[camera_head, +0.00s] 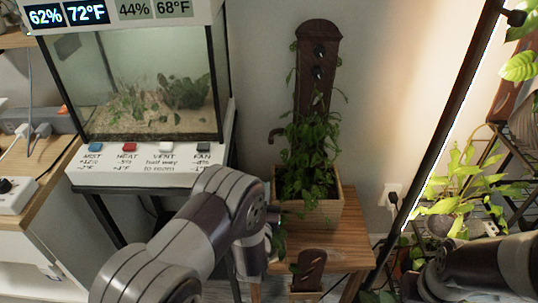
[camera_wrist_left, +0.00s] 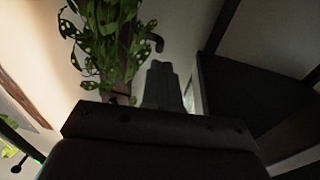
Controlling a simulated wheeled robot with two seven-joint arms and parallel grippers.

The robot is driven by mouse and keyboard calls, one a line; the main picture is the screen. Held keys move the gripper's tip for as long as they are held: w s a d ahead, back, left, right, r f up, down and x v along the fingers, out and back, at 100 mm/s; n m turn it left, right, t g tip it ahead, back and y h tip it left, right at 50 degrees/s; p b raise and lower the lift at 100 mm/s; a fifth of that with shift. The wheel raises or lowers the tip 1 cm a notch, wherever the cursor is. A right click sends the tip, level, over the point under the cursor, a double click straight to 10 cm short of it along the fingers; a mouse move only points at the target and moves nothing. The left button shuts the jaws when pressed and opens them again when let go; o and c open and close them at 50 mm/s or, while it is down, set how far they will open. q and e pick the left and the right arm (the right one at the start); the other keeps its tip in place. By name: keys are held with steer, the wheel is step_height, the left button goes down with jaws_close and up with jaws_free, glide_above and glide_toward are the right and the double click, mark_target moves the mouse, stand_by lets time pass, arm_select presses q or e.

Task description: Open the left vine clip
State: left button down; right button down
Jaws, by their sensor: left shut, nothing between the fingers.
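A dark brown hook-shaped piece (camera_head: 276,133) sticks out left of the potted vine (camera_head: 309,150); I take it for the left vine clip, but cannot tell whether it is open. In the left wrist view the hook (camera_wrist_left: 156,42) shows just beyond and left of my left gripper's fingertips (camera_wrist_left: 161,66). The fingers are together with nothing between them, apart from the hook. In the head view my left arm hides most of that gripper. Two dark knobs sit on the brown trellis board (camera_head: 318,30) above the vine. My right gripper is not visible; only my dark right arm shows at lower right.
The wooden planter (camera_head: 312,208) stands on a small wooden table (camera_head: 345,236), with a small brown slotted holder (camera_head: 308,268) at its front. A glass terrarium (camera_head: 150,85) stands left. A black pole (camera_head: 440,125) and leafy plants are at right.

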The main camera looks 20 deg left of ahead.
arm_select(q)
steer(key=s+t, duration=0.1)
steer(key=t, duration=0.1)
steer(key=b, duration=0.3)
glide_toward(271, 143)
steer(key=x, duration=0.5)
steer(key=shift+w, duration=0.2)
steer(key=shift+w+a+r+g, duration=0.1)
steer(key=shift+w+r+g, duration=0.2)
steer(key=shift+w, duration=0.35)
